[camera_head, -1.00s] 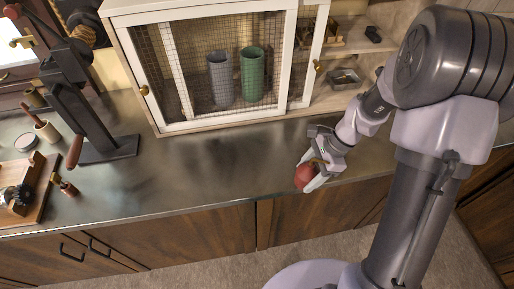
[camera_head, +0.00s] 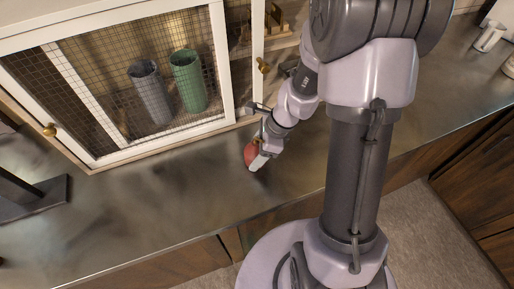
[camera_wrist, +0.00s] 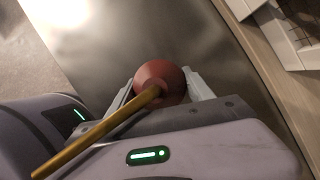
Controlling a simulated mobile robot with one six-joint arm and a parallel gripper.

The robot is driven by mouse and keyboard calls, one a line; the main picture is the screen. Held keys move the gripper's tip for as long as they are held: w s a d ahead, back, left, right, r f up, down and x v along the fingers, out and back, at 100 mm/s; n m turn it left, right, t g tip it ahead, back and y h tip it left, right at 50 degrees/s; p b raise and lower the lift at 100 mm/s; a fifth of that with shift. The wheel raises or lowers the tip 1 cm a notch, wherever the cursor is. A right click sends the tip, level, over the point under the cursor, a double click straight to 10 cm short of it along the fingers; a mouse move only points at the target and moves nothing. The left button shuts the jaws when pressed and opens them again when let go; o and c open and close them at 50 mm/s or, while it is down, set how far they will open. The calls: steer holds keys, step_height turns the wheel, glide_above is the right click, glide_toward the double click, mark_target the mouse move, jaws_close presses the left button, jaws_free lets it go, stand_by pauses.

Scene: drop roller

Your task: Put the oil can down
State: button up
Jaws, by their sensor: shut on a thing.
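The oil can (camera_head: 249,154) is a small red-brown round body. In the wrist view it shows as a red-brown dome (camera_wrist: 158,76) with a long brass spout (camera_wrist: 95,133) pointing toward the lower left. My gripper (camera_head: 256,158) is shut on it, with one pale finger on each side of the body. The can is at the metal counter (camera_head: 180,195), in front of the right part of the cabinet. I cannot tell whether its base touches the counter.
A white cabinet with mesh doors (camera_head: 140,142) stands at the back left, with a grey cylinder (camera_head: 151,92) and a green cylinder (camera_head: 188,80) inside. A black base plate (camera_head: 38,200) is at the far left. The counter in front of the cabinet is clear.

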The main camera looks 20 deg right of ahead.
steer(key=shift+s+f, duration=0.25)
steer(key=shift+f, duration=0.35)
steer(key=shift+d+r, duration=0.1)
steer(key=shift+r, duration=0.05)
steer(key=shift+a, duration=0.2)
steer(key=o, duration=1.6)
